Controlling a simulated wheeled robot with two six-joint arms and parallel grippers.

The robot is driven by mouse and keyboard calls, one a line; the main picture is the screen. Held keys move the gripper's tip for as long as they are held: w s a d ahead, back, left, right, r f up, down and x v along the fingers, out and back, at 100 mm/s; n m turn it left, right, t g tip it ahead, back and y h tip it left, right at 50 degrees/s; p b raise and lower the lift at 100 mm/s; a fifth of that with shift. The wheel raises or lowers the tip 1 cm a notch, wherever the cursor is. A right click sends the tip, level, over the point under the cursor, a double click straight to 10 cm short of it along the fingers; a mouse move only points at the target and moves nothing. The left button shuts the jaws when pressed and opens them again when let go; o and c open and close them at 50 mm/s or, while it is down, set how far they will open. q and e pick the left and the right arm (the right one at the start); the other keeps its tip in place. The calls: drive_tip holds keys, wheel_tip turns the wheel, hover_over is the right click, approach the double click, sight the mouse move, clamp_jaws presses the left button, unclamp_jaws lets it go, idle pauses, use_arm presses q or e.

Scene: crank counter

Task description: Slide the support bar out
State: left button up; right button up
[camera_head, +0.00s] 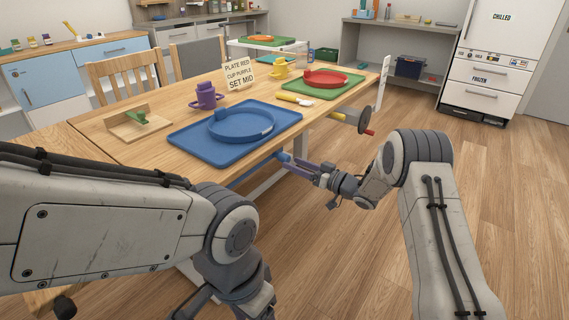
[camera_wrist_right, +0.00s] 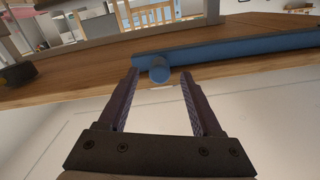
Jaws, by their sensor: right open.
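A short round blue end (camera_wrist_right: 158,70), which looks like the end of the support bar, sticks out at the table's front edge. In the head view this blue end (camera_head: 283,157) shows just under the edge, below the blue tray's near right corner. My left gripper is out of view.
The wooden table (camera_head: 95,140) holds a blue tray (camera_head: 185,139) with a blue plate, a purple cup (camera_head: 206,96), a sign (camera_head: 239,75) and a green tray (camera_head: 330,90). Floor right of the table is clear.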

sight(285, 160)
drive_tip(key=x, duration=0.5)
drive_tip(key=shift+b, duration=0.4)
clamp_jaws()
drive_tip(key=shift+d, duration=0.1)
idle(0.9)
